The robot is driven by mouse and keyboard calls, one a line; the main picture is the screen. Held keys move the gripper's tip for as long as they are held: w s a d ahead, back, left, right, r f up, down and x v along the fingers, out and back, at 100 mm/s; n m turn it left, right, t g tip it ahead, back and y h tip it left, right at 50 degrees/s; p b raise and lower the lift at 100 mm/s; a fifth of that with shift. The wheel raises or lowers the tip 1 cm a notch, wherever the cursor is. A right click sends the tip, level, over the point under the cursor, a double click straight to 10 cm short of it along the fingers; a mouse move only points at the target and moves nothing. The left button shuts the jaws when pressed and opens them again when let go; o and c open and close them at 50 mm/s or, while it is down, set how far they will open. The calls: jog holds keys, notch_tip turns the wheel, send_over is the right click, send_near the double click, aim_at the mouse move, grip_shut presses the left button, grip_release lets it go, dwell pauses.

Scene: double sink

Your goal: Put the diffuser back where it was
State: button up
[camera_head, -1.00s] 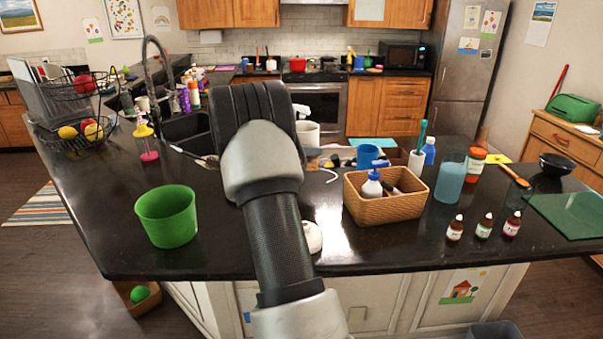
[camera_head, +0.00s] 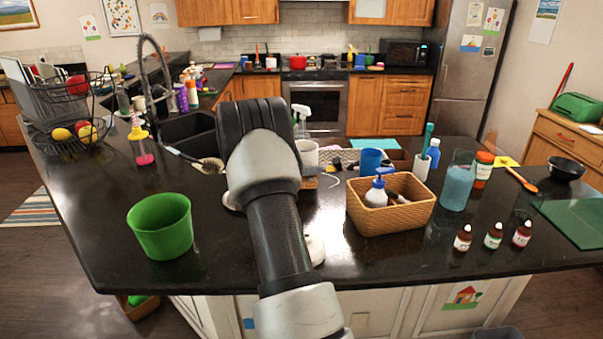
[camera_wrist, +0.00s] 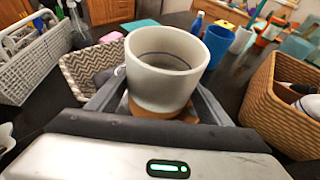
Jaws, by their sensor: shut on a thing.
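I take the diffuser to be the pale hollow cylinder with an open top and a wood-brown base (camera_wrist: 160,72). My gripper (camera_wrist: 158,112) is shut on it low down, with one finger on each side, in the wrist view. In the head view the diffuser (camera_head: 307,155) shows upright just right of my arm's dark end, which hides my fingers. I cannot tell whether its base touches the counter. A white rounded piece (camera_head: 316,250) lies on the counter near the front, partly behind my arm; I cannot tell if it belongs to the diffuser.
A wicker basket (camera_head: 388,222) with a pump bottle stands close on the right. A chevron-patterned basket (camera_wrist: 82,79) and a blue cup (camera_wrist: 218,42) stand behind. A green bucket (camera_head: 160,228) is at left, small dropper bottles (camera_head: 493,237) at right. Dark counter between bucket and arm is clear.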

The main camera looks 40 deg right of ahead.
jog(key=shift+f, duration=1.3)
jog(key=shift+f, duration=0.2)
jog(key=o, duration=1.4)
jog(key=shift+o, duration=0.2)
